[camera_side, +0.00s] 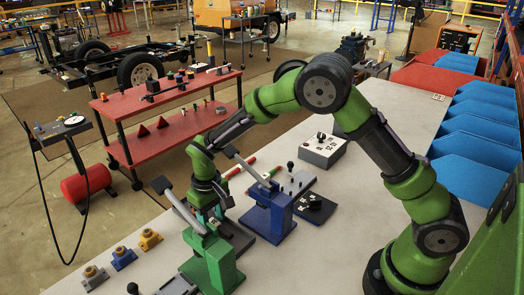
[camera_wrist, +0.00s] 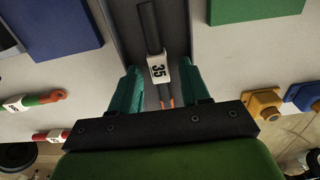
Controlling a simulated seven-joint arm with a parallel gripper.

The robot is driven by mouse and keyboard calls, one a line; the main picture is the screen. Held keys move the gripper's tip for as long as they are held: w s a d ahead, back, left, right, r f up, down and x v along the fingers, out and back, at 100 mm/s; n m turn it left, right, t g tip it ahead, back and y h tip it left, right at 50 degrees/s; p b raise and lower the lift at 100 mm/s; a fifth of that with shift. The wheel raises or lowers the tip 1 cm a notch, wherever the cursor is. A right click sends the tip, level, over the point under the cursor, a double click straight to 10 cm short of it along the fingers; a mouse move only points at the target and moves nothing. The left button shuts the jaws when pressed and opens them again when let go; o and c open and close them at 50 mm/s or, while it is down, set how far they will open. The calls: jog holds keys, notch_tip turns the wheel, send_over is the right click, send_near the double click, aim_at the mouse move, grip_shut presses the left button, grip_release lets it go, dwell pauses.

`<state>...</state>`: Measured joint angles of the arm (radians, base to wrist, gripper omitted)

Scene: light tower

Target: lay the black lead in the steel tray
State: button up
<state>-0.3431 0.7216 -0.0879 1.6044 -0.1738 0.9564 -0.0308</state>
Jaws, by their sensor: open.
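The black lead (camera_wrist: 149,28), with a white tag marked 35 and orange-red ends, lies lengthwise between my gripper's fingers in the wrist view. Below it is a dark grey, trough-like piece (camera_wrist: 118,18), which looks like the steel tray; it also shows in the side view (camera_side: 236,243) between the green and blue fixtures. My gripper (camera_wrist: 165,82) is open, with one teal finger on each side of the lead, near the tag. I cannot tell whether the lead rests on the tray's floor. In the side view my gripper (camera_side: 212,212) is low beside the tray, and the lead is hidden.
A blue fixture (camera_side: 268,215) and a green fixture (camera_side: 212,262) with raised levers flank the tray closely. Other leads (camera_wrist: 35,102) lie on the bench to the left in the wrist view. Yellow and blue sockets (camera_side: 123,257) stand at the bench's front edge.

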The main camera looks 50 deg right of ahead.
aim_at(213, 220)
notch_tip(213, 220, up, 12)
jog(key=s+d+r+m+t+y, duration=0.25)
jog(key=s+d+r, duration=0.25)
jog(key=s+r, duration=0.4)
jog(key=s+d+r+t, duration=0.1)
jog(key=s+d+t, duration=0.1)
jog(key=s, duration=0.4)
jog(key=s+d+r+m+t, duration=0.1)
jog(key=s+d+t, duration=0.1)
jog(key=s, duration=0.4)
jog(key=shift+s+d+r+t, duration=0.25)
jog(key=shift+s+d+t, duration=0.1)
jog(key=shift+m+h, duration=0.25)
